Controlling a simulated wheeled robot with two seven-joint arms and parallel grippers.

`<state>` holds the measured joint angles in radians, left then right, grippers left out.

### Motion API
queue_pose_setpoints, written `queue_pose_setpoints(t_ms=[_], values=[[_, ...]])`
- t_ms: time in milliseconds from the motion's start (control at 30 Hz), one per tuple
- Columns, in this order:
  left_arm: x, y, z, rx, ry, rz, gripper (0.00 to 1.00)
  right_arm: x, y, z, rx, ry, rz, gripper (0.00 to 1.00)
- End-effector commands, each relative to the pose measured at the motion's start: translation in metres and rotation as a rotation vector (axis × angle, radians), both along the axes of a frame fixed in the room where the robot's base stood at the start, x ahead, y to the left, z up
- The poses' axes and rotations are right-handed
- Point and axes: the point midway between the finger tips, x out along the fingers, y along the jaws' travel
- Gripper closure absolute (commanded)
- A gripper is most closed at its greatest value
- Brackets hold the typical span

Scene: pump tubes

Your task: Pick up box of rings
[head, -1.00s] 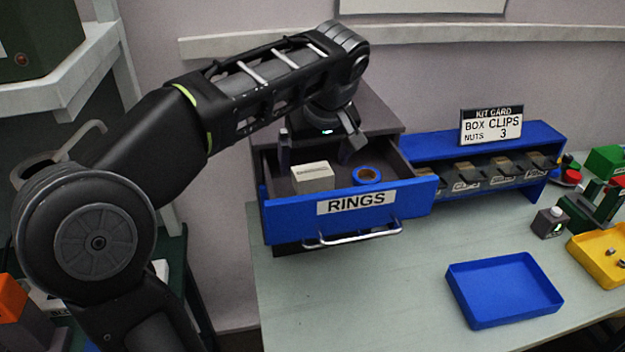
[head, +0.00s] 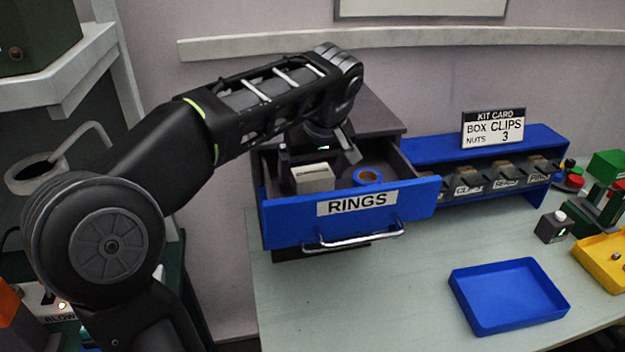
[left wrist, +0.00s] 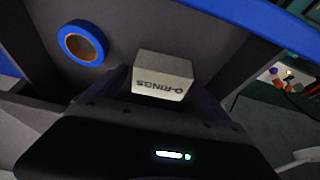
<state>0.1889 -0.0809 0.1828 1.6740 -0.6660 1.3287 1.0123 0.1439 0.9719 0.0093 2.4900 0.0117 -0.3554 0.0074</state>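The small pale box (head: 313,178) stands inside the open blue-fronted drawer (head: 290,230) labelled RINGS. In the left wrist view the box (left wrist: 161,76) reads O-RINGS and lies just ahead of the palm. My left gripper (head: 317,162) is lowered into the drawer over the box. Its fingers are spread, one towards each side of the box; whether they touch it is hidden. A blue ring-shaped roll (head: 368,176) lies in the drawer right of the box, and this roll also shows in the left wrist view (left wrist: 83,44). My right gripper is not in view.
A blue rack (head: 420,150) of labelled bins carries a kit card (head: 492,128) reading BOX CLIPS, NUTS 3. An empty blue tray (head: 508,296) and a yellow tray (head: 600,262) lie on the table. The table in front of the drawer is clear.

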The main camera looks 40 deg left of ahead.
Motion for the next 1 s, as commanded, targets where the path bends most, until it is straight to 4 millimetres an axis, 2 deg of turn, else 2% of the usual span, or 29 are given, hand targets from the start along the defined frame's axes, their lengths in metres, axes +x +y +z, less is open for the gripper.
queue_pose_setpoints(t_ms=[67, 700, 1000], values=[[0.0000, 0.0000, 0.0000, 0.000, 0.000, 0.000, 0.18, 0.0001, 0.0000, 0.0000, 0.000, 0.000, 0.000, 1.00], [0.0000, 0.0000, 0.0000, 0.000, 0.000, 0.000, 0.70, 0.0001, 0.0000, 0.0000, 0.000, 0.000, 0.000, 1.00], [0.0000, 0.0004, 0.0008, 0.000, 0.000, 0.000, 0.72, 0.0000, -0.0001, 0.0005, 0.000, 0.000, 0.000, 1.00]])
